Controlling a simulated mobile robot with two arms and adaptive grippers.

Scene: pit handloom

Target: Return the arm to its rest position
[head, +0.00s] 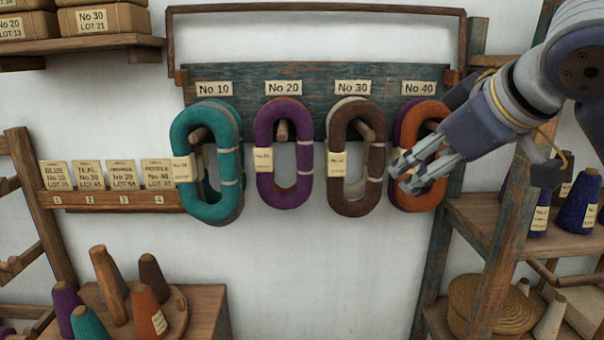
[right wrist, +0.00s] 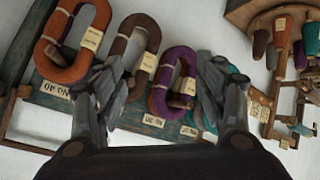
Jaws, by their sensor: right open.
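My right gripper (head: 406,172) comes in from the upper right in the head view. Its fingers overlap the orange hank (head: 434,198) under the No 40 label. In the right wrist view the two fingers (right wrist: 160,82) stand wide apart with nothing gripped between them. The brown hank and purple hank (right wrist: 172,85) show beyond the fingers, and the orange hank (right wrist: 72,40) shows at the left. I cannot tell whether a finger touches a hank. My left gripper is not in view.
The hanks hang from a peg board (head: 312,78), with teal (head: 180,133) at the left. A shelf rack with blue cones (head: 578,205) stands right, close below my right arm. A card rail (head: 110,198) and a stand of cones (head: 150,318) are at the left.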

